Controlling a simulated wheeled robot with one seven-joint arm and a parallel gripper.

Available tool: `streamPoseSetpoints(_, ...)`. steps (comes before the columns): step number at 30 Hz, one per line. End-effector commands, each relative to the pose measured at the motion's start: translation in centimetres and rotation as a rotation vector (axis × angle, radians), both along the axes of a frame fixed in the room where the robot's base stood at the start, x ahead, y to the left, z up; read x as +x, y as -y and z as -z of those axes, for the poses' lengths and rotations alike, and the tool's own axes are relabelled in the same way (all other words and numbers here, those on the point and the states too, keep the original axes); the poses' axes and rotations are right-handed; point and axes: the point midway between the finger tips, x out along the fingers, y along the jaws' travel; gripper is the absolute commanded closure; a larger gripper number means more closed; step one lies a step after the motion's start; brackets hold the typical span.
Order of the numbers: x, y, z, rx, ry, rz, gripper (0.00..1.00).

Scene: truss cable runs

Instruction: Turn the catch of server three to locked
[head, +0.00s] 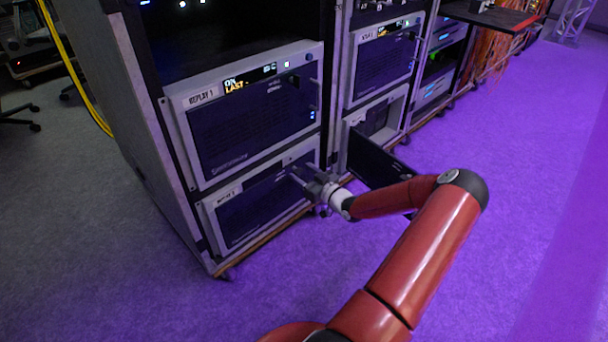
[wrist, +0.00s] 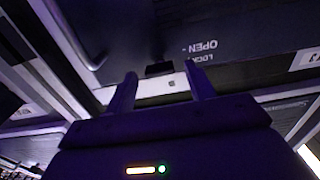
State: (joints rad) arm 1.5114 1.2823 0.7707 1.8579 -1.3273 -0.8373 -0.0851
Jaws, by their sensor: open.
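My gripper (head: 303,176) is at the right end of the front of the lower-left server (head: 258,207) in the head view. That server's small label is too blurred to read surely. In the wrist view my gripper (wrist: 160,80) is open, with one finger on each side of a small black catch (wrist: 159,69). I see nothing gripped, and cannot tell whether the fingers touch the catch. Upside-down OPEN and LOCK lettering (wrist: 202,52) is beside it on the dark panel. Which mark the catch points to is not clear. In the head view my gripper hides the catch.
The server marked REPLAY 1 (head: 250,108) sits directly above. In the bay to the right, a dark door panel (head: 375,160) sticks out beside my forearm. A shelf (head: 490,14) juts out at upper right. A yellow cable (head: 74,70) hangs at left. The purple-lit floor (head: 540,180) is clear at right.

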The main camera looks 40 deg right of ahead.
Motion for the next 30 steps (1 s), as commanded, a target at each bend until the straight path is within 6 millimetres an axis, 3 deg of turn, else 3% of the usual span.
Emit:
streamPoseSetpoints(3,-0.01,-0.01,0.00,0.000,0.000,0.000,0.45)
streamPoseSetpoints(14,-0.03,-0.01,0.00,0.000,0.000,0.000,0.90)
streamPoseSetpoints(23,-0.02,-0.01,0.00,0.040,-0.003,-0.001,0.90)
streamPoseSetpoints(30,-0.01,0.06,0.04,0.181,-0.015,-0.001,0.90)
